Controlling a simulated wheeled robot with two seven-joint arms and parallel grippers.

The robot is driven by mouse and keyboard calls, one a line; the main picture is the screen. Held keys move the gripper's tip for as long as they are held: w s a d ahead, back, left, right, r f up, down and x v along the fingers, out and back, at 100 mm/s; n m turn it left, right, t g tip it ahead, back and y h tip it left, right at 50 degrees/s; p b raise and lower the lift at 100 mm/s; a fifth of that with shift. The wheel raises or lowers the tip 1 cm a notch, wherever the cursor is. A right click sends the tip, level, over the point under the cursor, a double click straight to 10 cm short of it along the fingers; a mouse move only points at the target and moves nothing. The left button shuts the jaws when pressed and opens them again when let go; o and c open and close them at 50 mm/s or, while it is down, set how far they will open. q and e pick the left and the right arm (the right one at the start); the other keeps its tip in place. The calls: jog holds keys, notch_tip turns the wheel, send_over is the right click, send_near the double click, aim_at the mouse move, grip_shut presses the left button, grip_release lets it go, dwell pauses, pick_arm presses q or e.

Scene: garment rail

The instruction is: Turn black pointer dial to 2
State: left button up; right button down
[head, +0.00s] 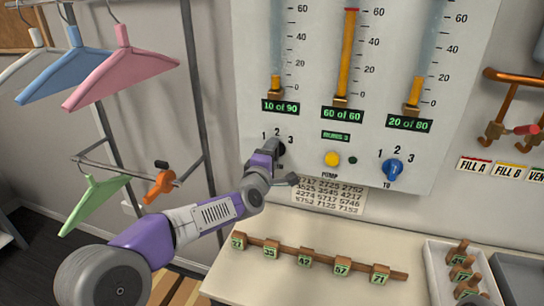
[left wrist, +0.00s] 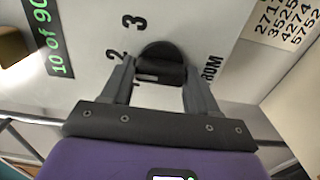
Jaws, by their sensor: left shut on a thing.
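The black pointer dial (head: 281,149) is at the lower left of the white panel (head: 306,137), under the numbers 1, 2 and 3. My left gripper (head: 271,156) reaches it from the lower left and covers most of it in the head view. In the left wrist view the dial (left wrist: 161,64) sits between the two fingers, which are shut on its raised bar. The 2 and 3 show beside it there, and the 1 is hidden. I cannot tell which number the pointer faces. My right gripper is not in view.
A blue dial (head: 393,170), a yellow pump button (head: 332,159) and three gauges share the panel. A number sheet (head: 330,196) hangs below it. The counter beneath carries a wooden rack (head: 308,259) of numbered tags. Clothes hangers (head: 122,66) hang at the left.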

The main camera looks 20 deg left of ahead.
pick_arm(q)
jog(key=shift+r, duration=0.1)
jog(key=o, duration=1)
jog(key=s, duration=0.7)
jog(key=shift+s+a, duration=0.15)
jog(key=shift+s, duration=0.1)
